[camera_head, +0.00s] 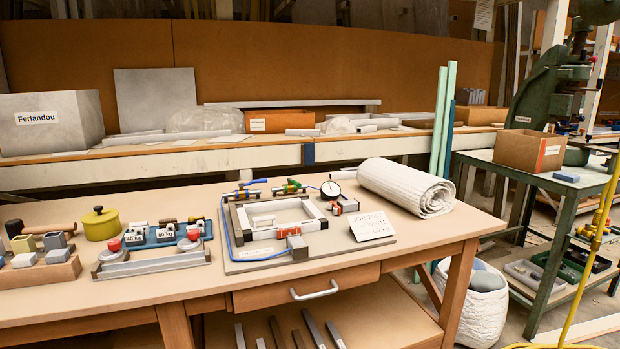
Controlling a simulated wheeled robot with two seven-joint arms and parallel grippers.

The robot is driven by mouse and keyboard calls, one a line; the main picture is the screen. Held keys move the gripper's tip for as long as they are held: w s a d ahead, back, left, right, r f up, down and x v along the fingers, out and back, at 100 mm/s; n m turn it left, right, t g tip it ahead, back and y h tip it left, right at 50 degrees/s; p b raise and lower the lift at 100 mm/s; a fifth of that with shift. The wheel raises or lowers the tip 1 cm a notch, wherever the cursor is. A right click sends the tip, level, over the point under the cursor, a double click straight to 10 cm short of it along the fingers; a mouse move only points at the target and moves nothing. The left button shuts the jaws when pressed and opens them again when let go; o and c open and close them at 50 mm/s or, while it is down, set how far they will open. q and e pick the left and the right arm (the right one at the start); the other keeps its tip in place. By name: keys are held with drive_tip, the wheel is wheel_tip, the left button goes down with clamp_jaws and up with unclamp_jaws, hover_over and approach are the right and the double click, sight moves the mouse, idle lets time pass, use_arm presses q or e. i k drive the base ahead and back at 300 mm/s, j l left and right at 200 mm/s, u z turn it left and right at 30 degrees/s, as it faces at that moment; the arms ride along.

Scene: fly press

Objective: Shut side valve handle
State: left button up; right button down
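A grey board (345,258) lies on the wooden workbench, carrying a metal frame and piping. At the board's back left is a valve with a blue lever handle (254,181). A round gauge (330,190) stands right of the green one. A blue hose (232,240) runs along the board's left side. I cannot tell which valve is the side valve, and the handles are too small to tell whether they are open or shut. Neither of my grippers is in view.
A yellow pot (101,224), weights and a wooden block (38,276) fill the left. The bench's front right is clear. A green press stand (540,190) is at right.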

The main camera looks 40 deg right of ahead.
sight(289, 180)
drive_tip(key=l, duration=1.3)
